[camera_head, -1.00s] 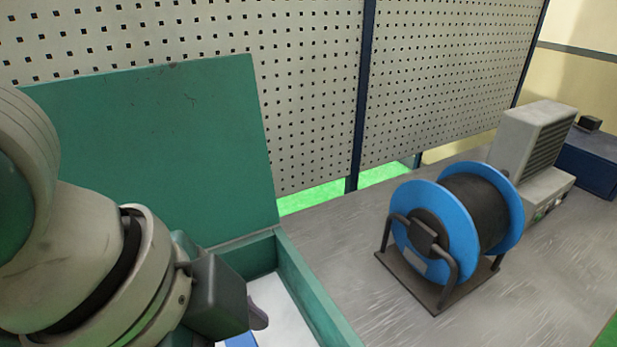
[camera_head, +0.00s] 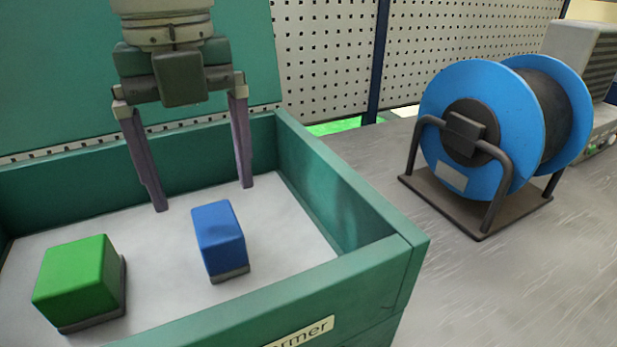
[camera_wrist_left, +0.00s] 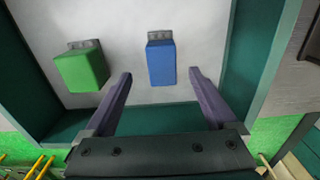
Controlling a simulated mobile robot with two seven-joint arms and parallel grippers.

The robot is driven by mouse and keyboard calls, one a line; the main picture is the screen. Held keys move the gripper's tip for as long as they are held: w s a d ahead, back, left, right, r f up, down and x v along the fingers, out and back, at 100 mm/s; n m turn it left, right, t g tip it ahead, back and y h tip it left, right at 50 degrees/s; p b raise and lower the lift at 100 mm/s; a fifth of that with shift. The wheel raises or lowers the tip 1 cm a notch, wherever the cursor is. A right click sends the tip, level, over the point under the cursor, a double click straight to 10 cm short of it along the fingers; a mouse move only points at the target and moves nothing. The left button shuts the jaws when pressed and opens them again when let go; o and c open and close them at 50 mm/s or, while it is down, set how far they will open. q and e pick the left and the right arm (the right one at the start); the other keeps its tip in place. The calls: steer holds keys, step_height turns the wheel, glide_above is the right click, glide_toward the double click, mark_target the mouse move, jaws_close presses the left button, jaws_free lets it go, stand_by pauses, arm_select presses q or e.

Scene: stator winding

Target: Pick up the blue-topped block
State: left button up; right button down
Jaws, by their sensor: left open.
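The blue-topped block (camera_head: 219,238) stands upright on the pale floor of the green box, with a grey base under its blue top. My left gripper (camera_head: 204,198) is open and empty, with its fingers pointing down into the box behind the block in the head view. In the left wrist view the blue-topped block (camera_wrist_left: 161,62) lies ahead of the gap between the open fingers (camera_wrist_left: 160,75), apart from them. My right gripper is not in view.
A green-topped block (camera_head: 78,281) stands left of the blue one. The green box (camera_head: 350,282) has walls all round and a raised lid (camera_head: 50,80) behind. A blue cable reel (camera_head: 482,128) stands on the grey bench to the right.

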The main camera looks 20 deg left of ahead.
mark_target(215, 220)
arm_select(q)
steer(key=f, duration=0.7)
steer(key=shift+d+f, duration=0.15)
steer(key=shift+d, duration=0.05)
steer(key=shift+c, duration=0.2)
jaws_close()
stand_by(0.3)
